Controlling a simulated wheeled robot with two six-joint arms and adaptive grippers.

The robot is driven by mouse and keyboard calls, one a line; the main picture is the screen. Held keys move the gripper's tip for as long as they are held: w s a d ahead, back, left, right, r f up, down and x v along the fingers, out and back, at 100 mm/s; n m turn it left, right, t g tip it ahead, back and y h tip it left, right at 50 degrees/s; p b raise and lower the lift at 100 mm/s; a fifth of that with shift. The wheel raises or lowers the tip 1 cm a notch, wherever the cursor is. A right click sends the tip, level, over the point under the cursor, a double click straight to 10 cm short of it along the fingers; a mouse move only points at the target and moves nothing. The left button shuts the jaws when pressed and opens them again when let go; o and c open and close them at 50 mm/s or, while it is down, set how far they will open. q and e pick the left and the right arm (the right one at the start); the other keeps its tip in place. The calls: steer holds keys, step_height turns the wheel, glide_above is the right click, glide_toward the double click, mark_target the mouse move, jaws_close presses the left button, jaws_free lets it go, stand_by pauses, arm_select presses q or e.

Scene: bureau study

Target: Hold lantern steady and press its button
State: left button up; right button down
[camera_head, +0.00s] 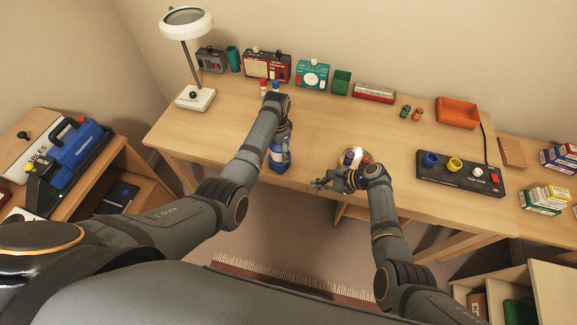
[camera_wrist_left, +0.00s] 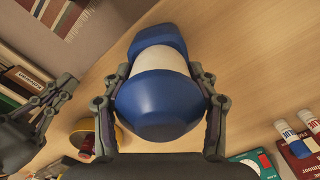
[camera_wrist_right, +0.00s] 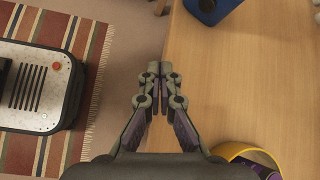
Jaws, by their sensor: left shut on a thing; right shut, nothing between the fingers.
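The lantern (camera_head: 280,158) is blue with a white middle band and is near the table's front edge. In the left wrist view the lantern (camera_wrist_left: 160,100) fills the space between the fingers of my left gripper (camera_wrist_left: 160,88), which is shut on it. My right gripper (camera_head: 318,184) is shut and empty, near the front edge, to the right of the lantern and apart from it. In the right wrist view its fingertips (camera_wrist_right: 160,72) meet, and part of the lantern (camera_wrist_right: 212,8) shows at the top with a dark spot on it. I cannot clearly make out the button.
A yellow-rimmed dish (camera_wrist_right: 240,150) with small items is beside my right gripper. A black panel (camera_head: 458,180) with coloured cups stands to the right. A lamp (camera_head: 195,98), radios and boxes line the back. The table between dish and back row is mostly clear.

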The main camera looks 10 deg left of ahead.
mark_target(288, 166)
steer(key=shift+w+a, duration=0.6)
steer(key=shift+a, duration=0.7)
steer(key=shift+w+a, duration=0.6)
steer(key=shift+a, duration=0.75)
steer(key=shift+w+a, duration=0.6)
steer(key=shift+a, duration=0.7)
steer(key=shift+d, duration=0.1)
steer(key=shift+s+d, duration=0.35)
steer(key=shift+d, duration=0.4)
steer(key=shift+s+d, duration=0.35)
steer(key=shift+d, duration=0.35)
steer(key=shift+s+d, duration=0.35)
steer(key=shift+d, duration=0.4)
steer(key=d, duration=0.1)
steer(key=s+d, duration=0.1)
steer(key=d, duration=0.1)
steer(key=shift+s+d, duration=0.25)
steer(key=shift+w+a, duration=0.6)
steer(key=shift+a, duration=0.75)
steer(key=shift+w+a, duration=0.6)
steer(key=shift+a, duration=0.75)
steer(key=shift+w+a, duration=0.6)
steer(key=shift+a, duration=0.75)
